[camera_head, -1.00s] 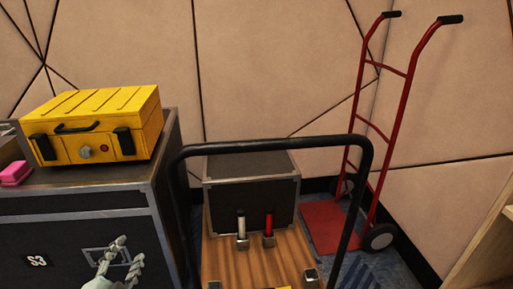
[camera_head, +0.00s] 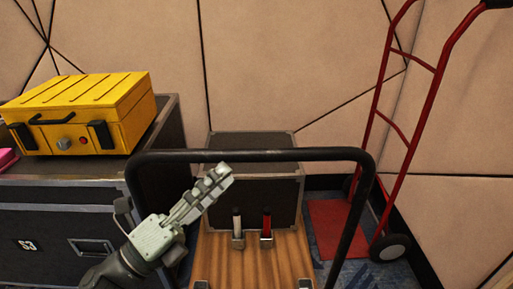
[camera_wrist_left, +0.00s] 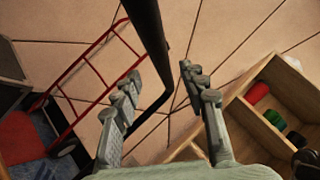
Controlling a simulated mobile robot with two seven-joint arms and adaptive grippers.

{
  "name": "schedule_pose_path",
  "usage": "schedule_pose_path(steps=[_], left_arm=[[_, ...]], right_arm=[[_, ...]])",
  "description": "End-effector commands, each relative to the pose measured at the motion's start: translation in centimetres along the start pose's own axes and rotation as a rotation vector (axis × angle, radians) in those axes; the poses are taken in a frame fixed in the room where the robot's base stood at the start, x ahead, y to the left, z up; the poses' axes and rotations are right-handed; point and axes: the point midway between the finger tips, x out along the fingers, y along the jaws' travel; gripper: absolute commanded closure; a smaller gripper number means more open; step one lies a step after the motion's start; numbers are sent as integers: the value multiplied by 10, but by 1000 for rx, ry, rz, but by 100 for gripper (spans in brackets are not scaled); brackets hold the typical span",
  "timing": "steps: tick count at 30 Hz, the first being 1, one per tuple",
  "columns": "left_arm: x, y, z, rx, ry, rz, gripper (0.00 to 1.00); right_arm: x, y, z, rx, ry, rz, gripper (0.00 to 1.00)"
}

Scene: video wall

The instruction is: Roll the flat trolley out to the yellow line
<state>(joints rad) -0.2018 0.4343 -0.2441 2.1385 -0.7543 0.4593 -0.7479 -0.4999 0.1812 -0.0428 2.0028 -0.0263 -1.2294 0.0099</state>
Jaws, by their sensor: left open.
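The flat trolley has a wooden deck (camera_head: 265,262) and a black tubular push handle (camera_head: 300,155) arching over its near end. In the head view my left gripper (camera_head: 222,176) is just below the handle's top bar, left of its middle, pointing up and right. In the left wrist view the gripper (camera_wrist_left: 161,72) is open, with the black bar (camera_wrist_left: 150,30) showing between and beyond its fingers. I cannot tell whether they touch it. A dark case (camera_head: 255,185) sits at the deck's far end. The yellow line does not show. My right gripper is not in view.
A black flight case (camera_head: 50,218) with a yellow toolbox (camera_head: 85,115) on top stands close left of the trolley. A red hand truck (camera_head: 412,140) stands to the right. A wooden shelf (camera_wrist_left: 250,115) with coloured items shows in the left wrist view.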

Motion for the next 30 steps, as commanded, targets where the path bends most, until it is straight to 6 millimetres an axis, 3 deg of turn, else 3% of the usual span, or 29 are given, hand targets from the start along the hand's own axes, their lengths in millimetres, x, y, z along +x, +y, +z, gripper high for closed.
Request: schedule_pose_path(steps=[3,12,24,30], left_arm=[[18,-4,2,0,-1,-3,57],[62,-2,2,-1,-2,-1,57],[72,0,1,-2,-2,1,57],[72,0,1,-2,-2,1,81]], right_arm=[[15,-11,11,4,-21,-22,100],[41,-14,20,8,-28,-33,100],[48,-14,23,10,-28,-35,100],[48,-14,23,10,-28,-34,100]])
